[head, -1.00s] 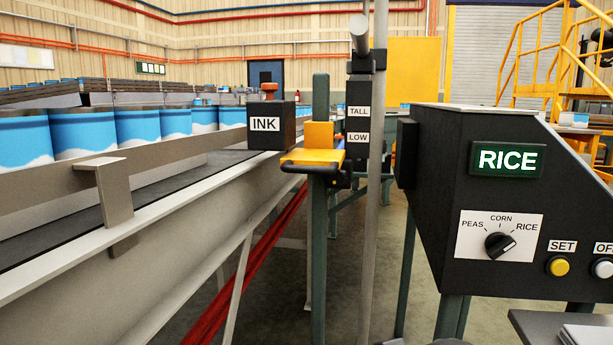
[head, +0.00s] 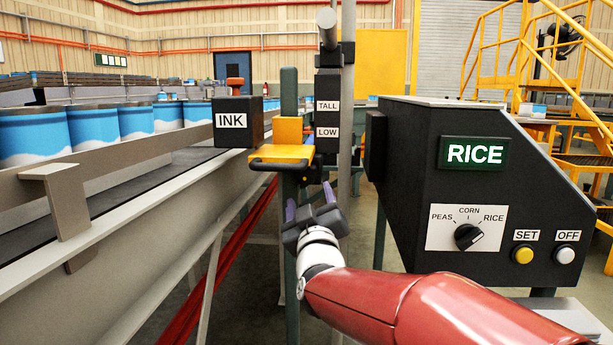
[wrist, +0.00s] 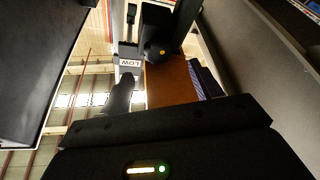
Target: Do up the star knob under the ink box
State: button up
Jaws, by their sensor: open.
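The black ink box (head: 238,122), labelled INK, sits beside the conveyor, left of a yellow block and yellow plate (head: 283,153) on a green post. A black bar runs along the plate's front edge. I cannot make out the star knob in the head view. In the wrist view a dark part with a small orange dot (wrist: 161,48) shows ahead of my fingers; I cannot tell whether it is the knob. My gripper (head: 309,200) is open and empty, fingers pointing up, below the plate and slightly right of it. It also shows in the wrist view (wrist: 162,92).
A black post with TALL and LOW labels (head: 328,118) stands right of the plate, by a grey pole. A black control box (head: 480,170) reading RICE is at right. The conveyor rail (head: 120,215) with blue cans is at left. Red strapping hangs below.

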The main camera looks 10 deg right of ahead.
aim_at(307, 175)
jog(key=x, duration=0.5)
jog(key=p+x, duration=0.1)
jog(key=x, duration=0.2)
jog(key=shift+s+d+r, duration=0.1)
jog(key=shift+r, duration=0.25)
jog(key=c, duration=1)
jog(key=shift+f, duration=0.1)
jog(key=shift+m+h, duration=0.3)
jog(key=shift+h, duration=0.1)
